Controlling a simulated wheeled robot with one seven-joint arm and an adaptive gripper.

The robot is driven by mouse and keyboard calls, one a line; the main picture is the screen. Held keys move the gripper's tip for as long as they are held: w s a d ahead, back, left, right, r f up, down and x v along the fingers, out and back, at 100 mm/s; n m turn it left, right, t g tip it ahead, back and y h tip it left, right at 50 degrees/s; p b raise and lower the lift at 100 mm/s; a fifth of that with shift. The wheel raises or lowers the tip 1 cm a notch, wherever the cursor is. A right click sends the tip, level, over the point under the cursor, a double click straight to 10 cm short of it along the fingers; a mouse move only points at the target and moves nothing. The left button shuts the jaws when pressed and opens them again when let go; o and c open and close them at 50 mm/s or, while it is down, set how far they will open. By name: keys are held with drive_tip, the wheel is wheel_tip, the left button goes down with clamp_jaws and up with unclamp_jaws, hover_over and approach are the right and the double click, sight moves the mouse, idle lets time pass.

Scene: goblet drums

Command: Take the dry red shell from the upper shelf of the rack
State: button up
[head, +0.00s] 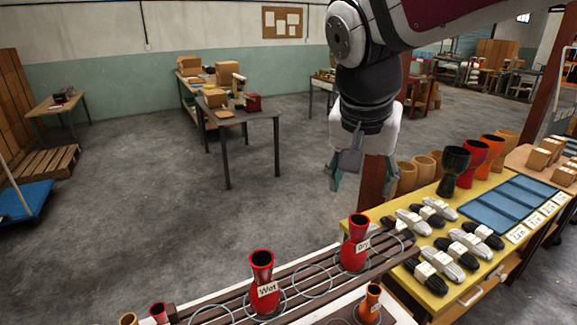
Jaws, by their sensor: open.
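The red shell tagged "Dry" (355,246) stands upright in a ring near the right end of the rack's upper slatted shelf (325,277). A red shell tagged "Wet" (262,274) stands to its left on the same shelf. My gripper (362,184) points down with its fingers apart and nothing between them. In the picture it is above the dry red shell, clear of it. Its exact height and depth over the shell cannot be told from this one view.
A tagged orange shell (370,301) stands lower, at the rack's front. To the right, a yellow table (463,293) holds rope bundles, blue trays (487,217) and several drum shells, including a black one (453,166). A brown post (374,198) rises behind my gripper. Open floor lies left.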

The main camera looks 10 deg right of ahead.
sight(359, 219)
drive_tip(key=x, duration=1.4)
drive_tip(key=shift+w+d+r, duration=0.15)
drive_tip(key=shift+w+d, duration=0.05)
drive_tip(key=shift+c, duration=0.6)
clamp_jaws()
